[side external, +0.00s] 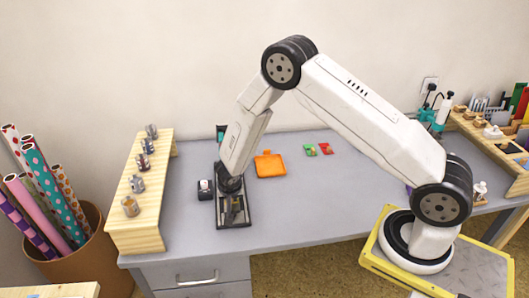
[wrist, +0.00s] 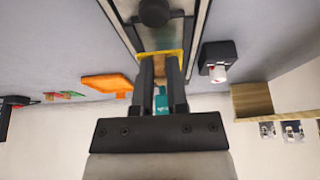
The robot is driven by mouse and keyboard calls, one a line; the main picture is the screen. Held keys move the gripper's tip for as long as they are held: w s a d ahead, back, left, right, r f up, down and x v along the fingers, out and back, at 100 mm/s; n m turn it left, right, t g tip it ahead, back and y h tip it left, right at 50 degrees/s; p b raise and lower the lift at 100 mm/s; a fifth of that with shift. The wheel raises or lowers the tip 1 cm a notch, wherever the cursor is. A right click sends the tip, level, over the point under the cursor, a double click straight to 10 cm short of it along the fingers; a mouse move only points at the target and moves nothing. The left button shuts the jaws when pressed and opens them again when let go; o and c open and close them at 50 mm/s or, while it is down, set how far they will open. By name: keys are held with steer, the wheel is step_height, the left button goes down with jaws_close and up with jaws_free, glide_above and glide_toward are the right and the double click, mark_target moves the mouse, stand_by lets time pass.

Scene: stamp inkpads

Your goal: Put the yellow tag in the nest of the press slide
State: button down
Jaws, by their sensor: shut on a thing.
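My gripper (wrist: 160,62) is shut on the yellow tag (wrist: 172,53), whose edge shows around the fingertips in the wrist view. The press slide (side external: 234,221) is a dark long frame on the grey table, with pale side rails and a black knob (wrist: 154,13) between them in the wrist view. In the side view my gripper (side external: 235,203) points down over the slide. The tag lies low between the rails. The fingers partly hide it and the nest, so I cannot tell whether the tag touches the nest floor. A teal part (wrist: 161,101) shows between the fingers.
An orange inkpad (side external: 269,166) lies right of the slide. A green tag (side external: 310,150) and a red tag (side external: 326,149) lie farther right. A black box with a pale button (side external: 205,190) stands close left. A wooden rack (side external: 137,196) is at the left edge. The table's front right is clear.

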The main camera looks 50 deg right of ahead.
mark_target(232, 208)
steer(key=shift+w+f, duration=0.1)
steer(key=shift+f, duration=1.6)
steer(key=shift+f, duration=0.15)
steer(key=c, duration=0.6)
jaws_free()
steer(key=shift+c, duration=0.2)
steer(key=shift+r, duration=0.2)
steer(key=v, duration=1.2)
